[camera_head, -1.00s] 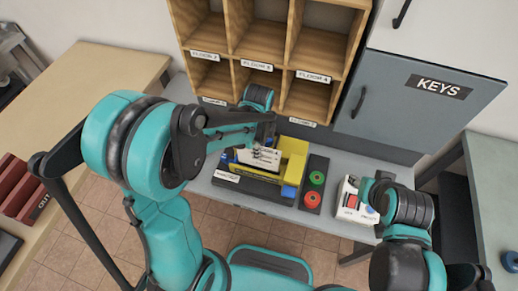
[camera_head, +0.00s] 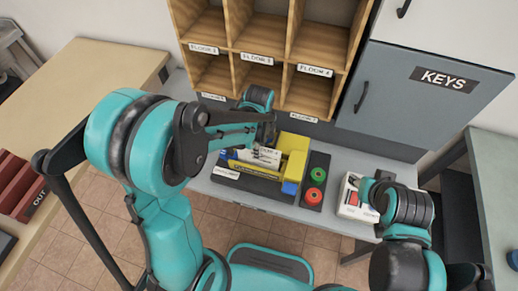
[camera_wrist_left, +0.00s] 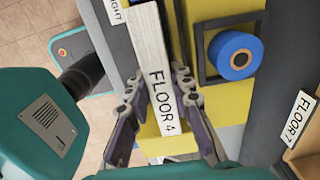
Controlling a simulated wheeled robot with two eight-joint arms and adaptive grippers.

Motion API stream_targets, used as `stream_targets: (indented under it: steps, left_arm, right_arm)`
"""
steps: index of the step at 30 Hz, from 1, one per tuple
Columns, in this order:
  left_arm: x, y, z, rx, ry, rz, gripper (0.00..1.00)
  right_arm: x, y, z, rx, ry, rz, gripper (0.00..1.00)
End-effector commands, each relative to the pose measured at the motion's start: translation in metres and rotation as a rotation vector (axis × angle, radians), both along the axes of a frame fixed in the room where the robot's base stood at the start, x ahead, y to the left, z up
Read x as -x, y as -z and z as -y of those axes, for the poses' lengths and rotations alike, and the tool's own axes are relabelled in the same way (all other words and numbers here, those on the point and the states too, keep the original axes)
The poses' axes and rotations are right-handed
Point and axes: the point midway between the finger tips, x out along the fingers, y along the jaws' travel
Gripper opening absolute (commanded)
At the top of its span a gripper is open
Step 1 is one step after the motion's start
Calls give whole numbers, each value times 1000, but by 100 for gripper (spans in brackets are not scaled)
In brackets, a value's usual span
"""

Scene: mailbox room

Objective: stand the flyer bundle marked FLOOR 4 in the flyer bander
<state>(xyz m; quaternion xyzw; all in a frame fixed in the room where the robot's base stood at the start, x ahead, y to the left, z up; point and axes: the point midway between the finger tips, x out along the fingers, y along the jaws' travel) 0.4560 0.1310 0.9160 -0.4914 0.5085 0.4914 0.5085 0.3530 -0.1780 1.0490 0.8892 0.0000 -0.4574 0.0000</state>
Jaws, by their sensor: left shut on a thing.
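The flyer bundle (camera_head: 265,157) is a white upright block; its FLOOR 4 label reads clearly in the left wrist view (camera_wrist_left: 158,70). The flyer bander (camera_head: 293,165) is yellow with blue and dark parts, on the grey counter; its yellow wall and a blue roll show in the left wrist view (camera_wrist_left: 236,55). My left gripper (camera_head: 264,143) is shut on the bundle, with fingers on both sides of it. The bundle stands between the bander's walls; whether it rests on the bottom is hidden.
A white device (camera_head: 354,203) with a red part is further right. Wooden pigeonholes (camera_head: 262,76) and a grey KEYS cabinet (camera_head: 412,95) rise behind.

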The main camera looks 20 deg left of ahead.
Motion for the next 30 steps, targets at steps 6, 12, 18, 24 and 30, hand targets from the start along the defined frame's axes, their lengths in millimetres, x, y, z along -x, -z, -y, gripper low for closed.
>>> stream_targets:
  steps: [6, 12, 18, 24, 30]
  left_arm:
    - [0, 5, 0, 0, 0, 0, 0]
    - [0, 20, 0, 0, 0, 0, 0]
    - [0, 28, 0, 0, 0, 0, 0]
    - [0, 27, 0, 0, 0, 0, 27]
    - [0, 27, 0, 0, 0, 0, 46]
  right_arm:
    - [0, 5, 0, 0, 0, 0, 40]
    - [0, 18, 0, 0, 0, 0, 40]
    - [0, 25, 0, 0, 0, 0, 40]
    - [0, 23, 0, 0, 0, 0, 40]
    - [0, 23, 0, 0, 0, 0, 40]
